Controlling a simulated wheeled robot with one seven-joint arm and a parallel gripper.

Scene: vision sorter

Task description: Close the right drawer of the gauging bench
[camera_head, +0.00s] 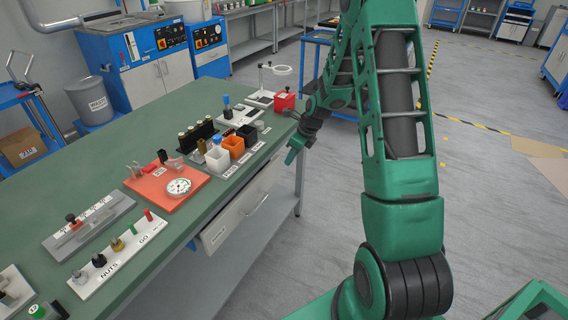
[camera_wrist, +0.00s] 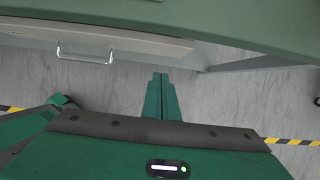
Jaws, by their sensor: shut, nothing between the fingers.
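The gauging bench (camera_head: 135,130) has a green top with a pale grey drawer (camera_head: 236,219) under its front edge. The drawer has a label at its left end and a bar handle (camera_head: 257,205). In the wrist view the drawer front (camera_wrist: 140,45) and its handle (camera_wrist: 85,54) lie at upper left. How far the drawer stands out is hard to tell. My gripper (camera_head: 291,157) is shut and empty, off the bench's front edge near the drawer's far end. In the wrist view its fingertips (camera_wrist: 160,74) point toward the bench, right of the handle, with floor visible around them.
On the bench stand small coloured bins (camera_head: 217,158), an orange plate with a dial gauge (camera_head: 178,187), a white nuts rack (camera_head: 118,255) and a red block (camera_head: 284,102). A bench leg (camera_head: 299,180) stands below my gripper. Floor to the right is open.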

